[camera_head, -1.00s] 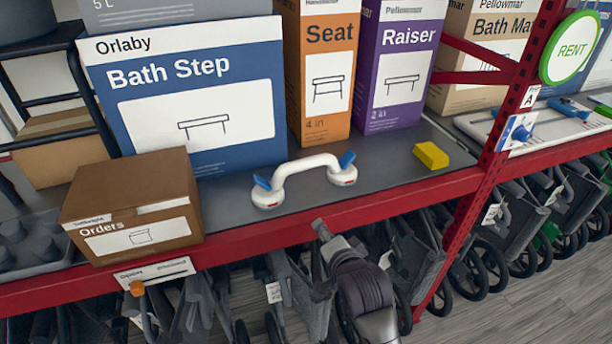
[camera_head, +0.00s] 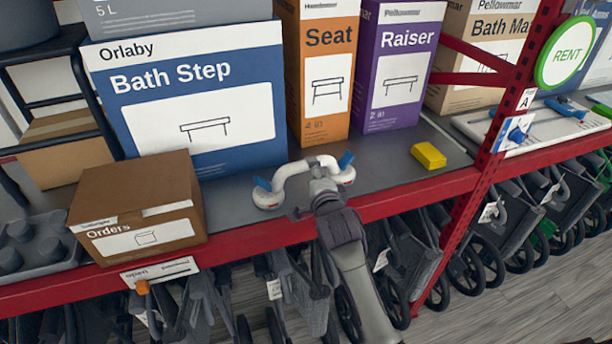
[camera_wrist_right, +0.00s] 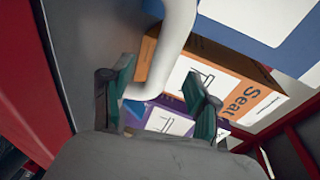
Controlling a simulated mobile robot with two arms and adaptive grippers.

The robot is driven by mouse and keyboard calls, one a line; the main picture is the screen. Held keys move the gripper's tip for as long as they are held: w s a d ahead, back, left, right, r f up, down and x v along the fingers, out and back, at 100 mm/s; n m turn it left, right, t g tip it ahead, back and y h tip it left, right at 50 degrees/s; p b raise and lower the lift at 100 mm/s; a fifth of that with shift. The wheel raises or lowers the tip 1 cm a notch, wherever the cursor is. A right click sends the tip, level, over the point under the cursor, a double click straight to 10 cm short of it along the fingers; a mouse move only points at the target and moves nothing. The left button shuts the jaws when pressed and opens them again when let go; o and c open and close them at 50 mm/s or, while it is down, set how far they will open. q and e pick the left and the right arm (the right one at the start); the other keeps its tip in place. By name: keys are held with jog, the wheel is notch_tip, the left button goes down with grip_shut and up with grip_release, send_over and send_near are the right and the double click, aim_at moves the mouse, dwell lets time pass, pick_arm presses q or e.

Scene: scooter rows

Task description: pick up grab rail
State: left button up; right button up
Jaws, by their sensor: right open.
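My left gripper is not in view.
An Orders box (camera_head: 140,208) is left of the rail. Bath Step (camera_head: 190,105), Seat (camera_head: 320,70) and Raiser (camera_head: 397,65) boxes stand behind. A yellow block (camera_head: 428,155) is to the right. A red shelf edge (camera_head: 390,202) runs along the front.

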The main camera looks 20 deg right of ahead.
jog(key=x, duration=0.1)
jog(key=p+x, duration=0.1)
jog(key=x, duration=0.1)
jog(key=shift+w+a+r+p, duration=0.25)
jog(key=shift+w+p, duration=0.1)
jog(key=shift+w+d+f, duration=0.1)
jog(key=shift+w+f, duration=0.2)
jog(key=shift+w, duration=0.25)
jog(key=shift+s, duration=0.1)
jog(key=shift+c, duration=0.4)
grip_shut()
jog(key=shift+r, duration=0.15)
